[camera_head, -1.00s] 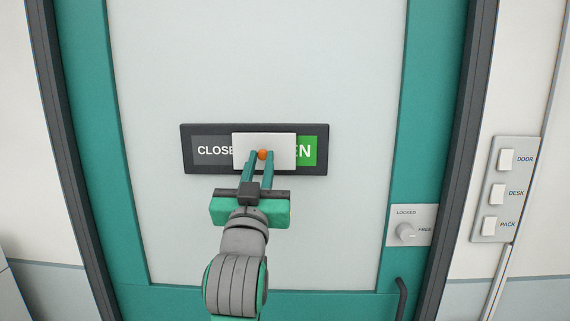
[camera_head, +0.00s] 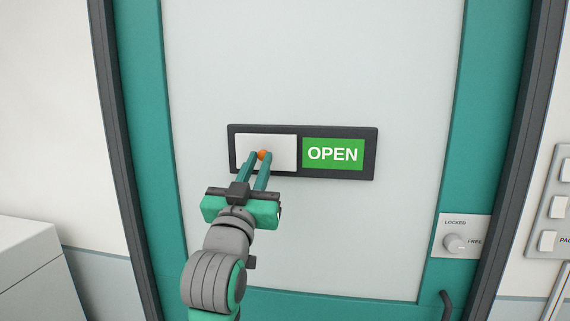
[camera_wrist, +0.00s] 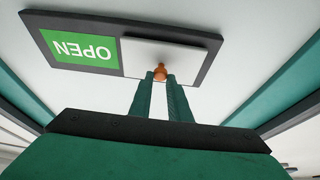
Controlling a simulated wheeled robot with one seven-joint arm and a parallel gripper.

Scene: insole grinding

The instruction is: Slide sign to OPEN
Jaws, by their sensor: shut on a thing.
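The sign (camera_head: 370,167) is a dark frame on the pale door panel. Its white slider (camera_head: 282,147) sits at the left end and covers the left half. The green OPEN field (camera_head: 333,153) shows in full on the right. An orange knob (camera_head: 263,155) stands out from the slider. My gripper (camera_head: 261,157) is shut on the knob. In the wrist view the fingers meet at the knob (camera_wrist: 160,72), with the slider (camera_wrist: 190,58) behind it and the OPEN field (camera_wrist: 80,50) beside it, upside down. The word under the slider is hidden.
The teal-framed door (camera_head: 449,130) carries a LOCKED/FREE knob (camera_head: 456,242) and a dark handle (camera_head: 447,304) at lower right. A switch panel (camera_head: 556,205) is on the right wall. A pale box-like unit (camera_head: 35,260) stands at lower left. The door face around the sign is clear.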

